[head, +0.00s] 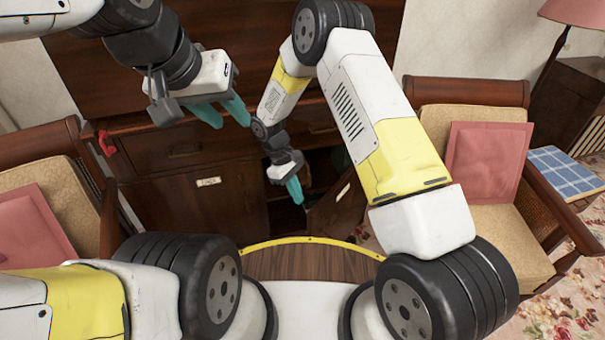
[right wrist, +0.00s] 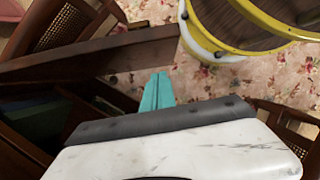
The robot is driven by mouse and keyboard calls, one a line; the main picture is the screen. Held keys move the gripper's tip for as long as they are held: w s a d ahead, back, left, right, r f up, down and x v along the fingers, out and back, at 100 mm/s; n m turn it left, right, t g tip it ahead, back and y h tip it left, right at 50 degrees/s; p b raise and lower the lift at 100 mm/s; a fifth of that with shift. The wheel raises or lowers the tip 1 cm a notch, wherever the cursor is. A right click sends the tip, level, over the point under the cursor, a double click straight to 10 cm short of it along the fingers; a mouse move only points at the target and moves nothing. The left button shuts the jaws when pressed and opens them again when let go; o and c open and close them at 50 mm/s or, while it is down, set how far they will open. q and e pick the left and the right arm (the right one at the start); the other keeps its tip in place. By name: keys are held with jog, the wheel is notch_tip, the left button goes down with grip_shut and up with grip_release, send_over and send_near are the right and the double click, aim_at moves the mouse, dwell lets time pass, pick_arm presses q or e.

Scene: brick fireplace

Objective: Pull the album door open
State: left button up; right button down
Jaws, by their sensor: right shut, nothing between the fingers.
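The wooden cabinet (head: 150,205) has a closed left door with a pale label (head: 208,182). Its right-hand door (head: 335,212) stands ajar, swung out towards me, with a pale label that I cannot read; I take it as the album door. In the right wrist view the door's edge (right wrist: 95,55) crosses the upper left. My right gripper (head: 295,190) is shut and empty at the opening, beside the door's inner side; its teal fingers (right wrist: 157,90) are together. My left gripper (head: 224,112) is open and empty in front of the cabinet's upper part, fingers apart.
The dark cabinet interior holds greenish items (right wrist: 40,118), partly hidden. Cushioned chairs stand left (head: 40,170) and right (head: 480,235) of the cabinet. My round base lies close in front of the open door. Flowered carpet (head: 575,310) shows at lower right.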

aim_at(315, 218)
jog(key=shift+s+d+f, duration=0.55)
jog(key=shift+d+f, duration=0.4)
jog(key=shift+f, duration=0.15)
jog(key=shift+s+d+f, duration=0.6)
jog(key=shift+d+f, duration=0.4)
jog(key=shift+f, duration=0.1)
jog(key=shift+s+d+f, duration=0.55)
jog(key=shift+d+f, duration=0.4)
jog(key=shift+f, duration=0.15)
